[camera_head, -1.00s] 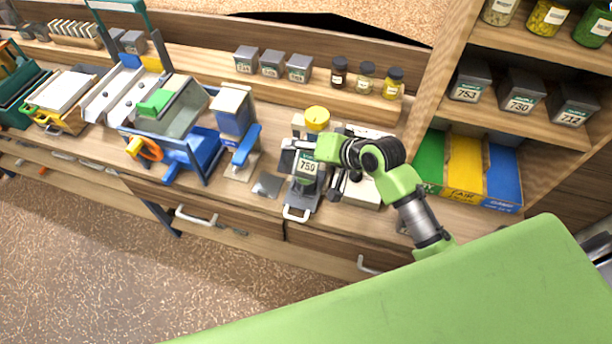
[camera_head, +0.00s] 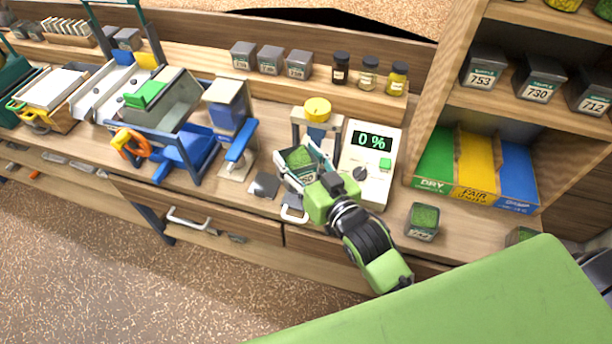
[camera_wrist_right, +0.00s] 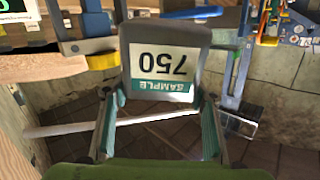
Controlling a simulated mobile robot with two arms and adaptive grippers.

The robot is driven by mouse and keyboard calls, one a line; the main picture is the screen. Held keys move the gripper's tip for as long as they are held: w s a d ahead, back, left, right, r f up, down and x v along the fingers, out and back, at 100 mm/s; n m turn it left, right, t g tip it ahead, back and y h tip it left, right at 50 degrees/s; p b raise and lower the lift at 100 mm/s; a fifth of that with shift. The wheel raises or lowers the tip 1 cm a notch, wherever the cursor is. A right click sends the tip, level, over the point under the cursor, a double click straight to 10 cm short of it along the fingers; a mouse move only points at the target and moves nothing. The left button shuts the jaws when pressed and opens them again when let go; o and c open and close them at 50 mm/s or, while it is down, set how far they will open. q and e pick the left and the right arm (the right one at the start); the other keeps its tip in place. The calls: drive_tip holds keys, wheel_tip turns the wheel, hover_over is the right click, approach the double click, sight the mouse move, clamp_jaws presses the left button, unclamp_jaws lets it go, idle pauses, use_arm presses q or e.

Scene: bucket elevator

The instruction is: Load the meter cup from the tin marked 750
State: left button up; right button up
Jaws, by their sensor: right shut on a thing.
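The tin marked 750 (camera_head: 297,158) is held by my right gripper (camera_head: 308,178) in front of the yellow-topped stand (camera_head: 318,111). Green material shows in its open top, and it looks tilted. In the right wrist view the tin (camera_wrist_right: 165,62) sits between both fingers, its 750 label upside down in the picture. The white meter (camera_head: 369,165) stands just right of the tin and its display reads 0 %. I cannot make out the meter cup clearly; the tin and gripper cover the area below the stand. My left gripper is not in view.
A tin with green contents (camera_head: 423,221) stands at the front right. Green, yellow and blue bins (camera_head: 476,170) lie beyond it, below shelved tins. A blue device (camera_head: 232,125) stands to the left, beside a dark plate (camera_head: 264,185). Jars (camera_head: 368,75) line the back ledge.

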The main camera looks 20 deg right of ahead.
drive_tip(key=shift+s+a+r, duration=0.3)
drive_tip(key=shift+s+r, duration=0.15)
drive_tip(key=shift+r, duration=0.3)
drive_tip(key=f+n+t+b, duration=0.1)
drive_tip(key=b, duration=0.2)
drive_tip(key=shift+s+f, duration=0.15)
drive_tip(key=shift+f, duration=0.05)
drive_tip(key=shift+t+b, duration=0.3)
drive_tip(key=shift+w+r, duration=0.2)
drive_tip(key=shift+r, duration=0.1)
wheel_tip(320, 180, up, 3)
drive_tip(key=p, duration=0.3)
drive_tip(key=shift+s+f+p, duration=0.1)
drive_tip(key=shift+p, duration=0.3)
